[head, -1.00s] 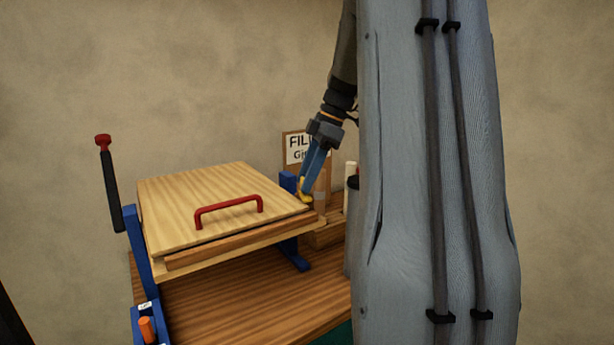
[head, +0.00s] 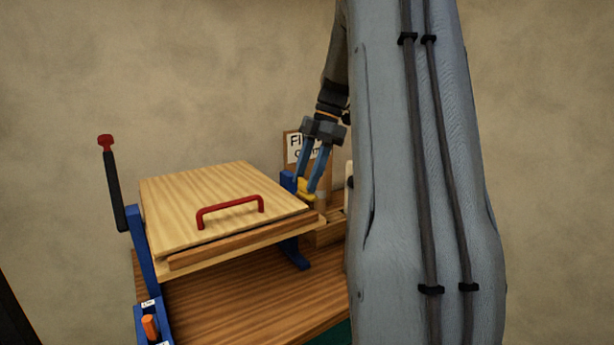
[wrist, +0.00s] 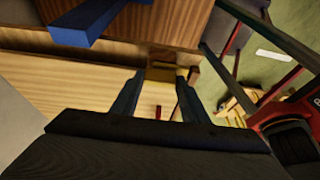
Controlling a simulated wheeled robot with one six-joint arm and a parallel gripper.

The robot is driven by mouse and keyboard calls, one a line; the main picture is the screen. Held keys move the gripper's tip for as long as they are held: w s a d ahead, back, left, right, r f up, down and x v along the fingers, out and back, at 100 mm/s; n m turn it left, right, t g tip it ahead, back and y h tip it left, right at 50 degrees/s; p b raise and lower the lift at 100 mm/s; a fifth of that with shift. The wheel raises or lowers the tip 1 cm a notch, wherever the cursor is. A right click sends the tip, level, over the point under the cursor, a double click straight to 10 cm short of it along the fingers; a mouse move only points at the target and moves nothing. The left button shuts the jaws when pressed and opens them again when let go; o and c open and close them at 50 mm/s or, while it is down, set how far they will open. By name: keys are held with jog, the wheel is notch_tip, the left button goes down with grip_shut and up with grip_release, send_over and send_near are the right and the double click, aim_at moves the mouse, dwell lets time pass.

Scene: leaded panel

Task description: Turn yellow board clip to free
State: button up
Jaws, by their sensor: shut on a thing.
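The yellow board clip (head: 306,188) sits at the right edge of the wooden board (head: 215,200), near the blue stand's right post. My gripper (head: 308,187) reaches down from above with one blue finger on each side of the clip and is shut on it. In the wrist view the clip (wrist: 160,74) shows between the tips of my gripper (wrist: 158,80). The fingers hide part of the clip in the head view.
The board carries a red handle (head: 230,208) and rests in a blue frame (head: 143,250). A black lever with a red knob (head: 106,141) rises at left. An orange knob (head: 150,327) is at lower left. A sign (head: 293,148) stands behind my gripper.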

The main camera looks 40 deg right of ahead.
jog(key=o, duration=1.1)
jog(key=shift+c, duration=0.2)
jog(key=b+v, duration=0.2)
jog(key=v, duration=0.6)
jog(key=shift+s+f, duration=0.1)
jog(key=shift+f, duration=0.05)
